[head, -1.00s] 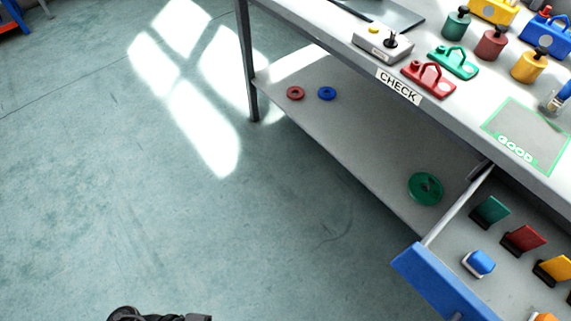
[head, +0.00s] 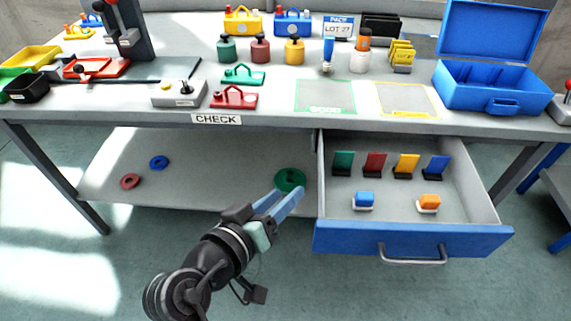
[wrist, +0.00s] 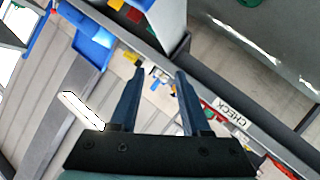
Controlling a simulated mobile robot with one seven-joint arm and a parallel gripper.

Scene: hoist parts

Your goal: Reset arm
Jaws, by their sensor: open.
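My gripper (head: 284,200) is in front of the workbench, left of the open drawer, in the head view. Its two blue fingers are apart with nothing between them. In the wrist view my gripper (wrist: 158,75) also shows two spread, empty fingers, with the bench edge and its CHECK label (wrist: 232,112) beyond them. A green disc (head: 290,179) lies on the lower shelf just behind the fingertips in the head view; I cannot tell the gap in depth.
The drawer (head: 410,240) is pulled out, with several coloured upright pieces and two small blocks inside. A blue open case (head: 492,90) stands on the bench at right. A red ring (head: 130,181) and a blue ring (head: 159,162) lie on the shelf. The floor at front left is clear.

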